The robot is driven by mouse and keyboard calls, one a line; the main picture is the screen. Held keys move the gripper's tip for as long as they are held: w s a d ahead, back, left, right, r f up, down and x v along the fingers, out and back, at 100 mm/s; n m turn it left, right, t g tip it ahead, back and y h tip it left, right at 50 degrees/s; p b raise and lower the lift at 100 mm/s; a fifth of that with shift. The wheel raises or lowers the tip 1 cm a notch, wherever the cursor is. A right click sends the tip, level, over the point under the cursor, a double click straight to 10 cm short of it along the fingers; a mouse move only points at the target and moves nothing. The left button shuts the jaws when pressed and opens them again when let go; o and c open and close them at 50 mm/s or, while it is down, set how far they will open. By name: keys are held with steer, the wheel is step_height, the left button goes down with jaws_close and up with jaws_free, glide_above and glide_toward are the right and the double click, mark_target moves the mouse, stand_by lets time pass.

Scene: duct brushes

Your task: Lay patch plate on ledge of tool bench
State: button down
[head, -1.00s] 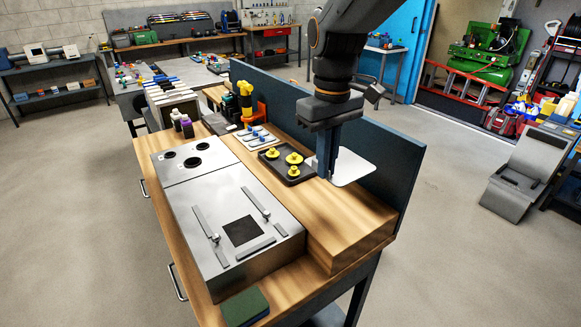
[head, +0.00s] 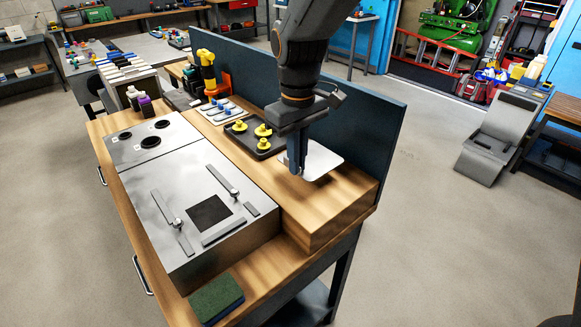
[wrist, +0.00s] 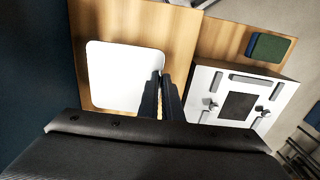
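The patch plate (head: 322,161) is a thin white sheet with rounded corners. It lies level at the raised wooden ledge (head: 335,200) of the tool bench, in front of the blue back panel. Whether it touches the wood is hard to tell. My gripper (head: 296,168) points down at the plate's left edge, its fingers close together on that edge. In the wrist view the plate (wrist: 120,72) is left of my gripper (wrist: 163,78), its right edge running in behind the fingers. The grip itself is partly hidden.
A dark tray (head: 254,141) with yellow knobbed pieces sits just left of the plate. The blue panel (head: 365,125) rises behind the ledge. A grey metal duct box (head: 195,200) stands in front, with a green pad (head: 215,298) near the bench end. The ledge's right end is bare.

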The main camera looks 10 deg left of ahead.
mark_target(297, 190)
steer(key=shift+f+p, duration=0.55)
steer(key=shift+f, duration=1.95)
steer(key=shift+f, duration=0.15)
steer(key=c, duration=1.9)
jaws_free()
steer(key=shift+c, duration=0.2)
step_height(297, 190, up, 12)
steer(key=b, duration=0.3)
steer(key=shift+r, duration=0.2)
steer(key=s+d+f+m, duration=0.3)
steer(key=d+f, duration=0.1)
steer(key=d, duration=0.4)
steer(key=s+d+f+m, duration=0.3)
steer(key=d+f, duration=0.2)
steer(key=d, duration=0.4)
steer(key=s+d+f+m+t, duration=0.1)
steer(key=s+d+f+m, duration=0.2)
steer(key=d, duration=0.5)
steer(key=shift+s+d+f+m, duration=0.25)
steer(key=shift+f+m, duration=0.05)
steer(key=shift+f, duration=0.5)
